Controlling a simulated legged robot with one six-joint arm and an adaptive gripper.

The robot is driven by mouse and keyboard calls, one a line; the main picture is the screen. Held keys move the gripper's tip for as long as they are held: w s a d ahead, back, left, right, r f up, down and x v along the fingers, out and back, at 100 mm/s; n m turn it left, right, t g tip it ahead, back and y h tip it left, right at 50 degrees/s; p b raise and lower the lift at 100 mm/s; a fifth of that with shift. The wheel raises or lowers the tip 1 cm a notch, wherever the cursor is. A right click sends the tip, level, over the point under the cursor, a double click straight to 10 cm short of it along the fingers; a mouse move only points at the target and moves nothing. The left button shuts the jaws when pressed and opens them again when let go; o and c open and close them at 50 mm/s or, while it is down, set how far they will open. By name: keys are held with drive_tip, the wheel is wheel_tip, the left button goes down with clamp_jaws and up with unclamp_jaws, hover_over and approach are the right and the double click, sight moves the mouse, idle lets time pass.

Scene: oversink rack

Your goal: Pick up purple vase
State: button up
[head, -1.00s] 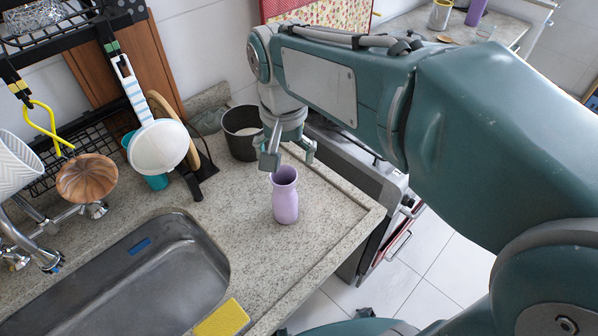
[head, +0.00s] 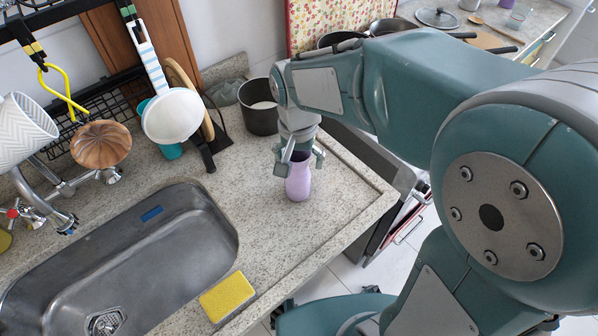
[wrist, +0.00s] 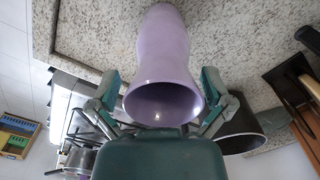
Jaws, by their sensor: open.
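The purple vase (head: 299,182) stands upright on the speckled stone counter, to the right of the sink. My gripper (head: 301,158) is open around the vase's upper part, with one finger on each side of its mouth. In the wrist view the vase (wrist: 165,60) lies between the two open fingers of my gripper (wrist: 160,88), its mouth facing the camera. Gaps show between the fingers and the vase there. The vase's far side is hidden.
A dark pot (head: 258,108) stands on the counter just behind the gripper. The sink (head: 150,250) and a yellow sponge (head: 228,297) are to the left and front. A rack with a white strainer (head: 172,115) is at left. The counter edge is close on the right.

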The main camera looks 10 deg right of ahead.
drive_tip(key=shift+a+f, duration=0.3)
drive_tip(key=shift+a, duration=0.05)
drive_tip(key=shift+d, duration=0.2)
drive_tip(key=c, duration=1.1)
drive_tip(key=shift+r, duration=0.1)
drive_tip(key=shift+r, duration=0.3)
wheel_tip(320, 180, up, 2)
drive_tip(key=shift+a+r, duration=0.1)
drive_tip(key=shift+r, duration=0.05)
drive_tip(key=s+r, duration=0.3)
drive_tip(key=s, duration=0.1)
drive_tip(key=s+r, duration=0.3)
drive_tip(key=s, duration=0.2)
drive_tip(key=s+r, duration=0.4)
drive_tip(key=s, duration=0.1)
drive_tip(key=shift+a, duration=0.15)
